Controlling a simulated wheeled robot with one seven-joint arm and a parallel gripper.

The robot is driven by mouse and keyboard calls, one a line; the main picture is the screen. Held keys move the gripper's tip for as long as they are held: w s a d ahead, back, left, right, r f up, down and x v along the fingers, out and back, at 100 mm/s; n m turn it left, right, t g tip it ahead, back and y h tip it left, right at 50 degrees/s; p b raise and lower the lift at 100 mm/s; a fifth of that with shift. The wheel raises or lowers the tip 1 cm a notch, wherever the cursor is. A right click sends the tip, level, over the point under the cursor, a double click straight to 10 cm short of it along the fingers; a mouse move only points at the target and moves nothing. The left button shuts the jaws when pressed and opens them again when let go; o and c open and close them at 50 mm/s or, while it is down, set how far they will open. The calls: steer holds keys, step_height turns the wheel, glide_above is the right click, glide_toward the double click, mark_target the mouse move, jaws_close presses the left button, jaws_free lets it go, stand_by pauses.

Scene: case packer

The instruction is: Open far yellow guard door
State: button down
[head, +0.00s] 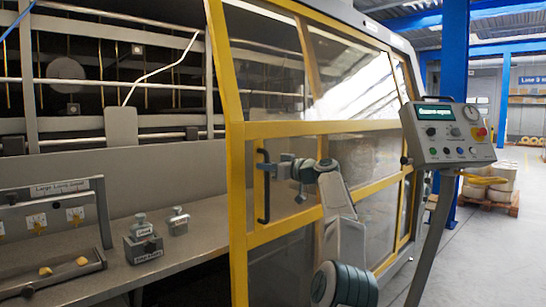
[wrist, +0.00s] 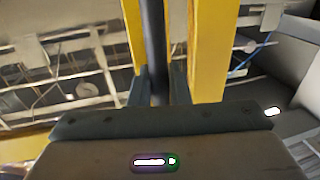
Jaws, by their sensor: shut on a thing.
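The yellow guard door (head: 240,190) has a yellow frame with clear panels and stands in the middle of the head view. A black vertical bar handle (head: 264,205) is on its left side. My gripper (head: 264,168) is shut on the upper part of this handle, reaching in from the right. In the wrist view the dark handle (wrist: 154,40) runs upright between the two fingers of my gripper (wrist: 160,85). Yellow frame bars (wrist: 212,50) rise on both sides of it. I cannot tell whether the door is ajar.
A control panel (head: 447,135) on a slanted post stands right of my arm. At left, a grey bench (head: 185,250) carries small labelled blocks (head: 143,243) and a fixture (head: 50,245). A blue column (head: 455,50) and a loaded pallet (head: 490,195) are further back. Grey floor at right is clear.

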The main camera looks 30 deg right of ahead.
steer(key=shift+w+d, duration=0.15)
steer(key=shift+d, duration=0.45)
steer(key=shift+f, duration=0.1)
steer(key=c, duration=1.4)
jaws_free()
steer(key=shift+c, duration=0.2)
steer(key=b+v, duration=0.5)
steer(key=v, duration=0.9)
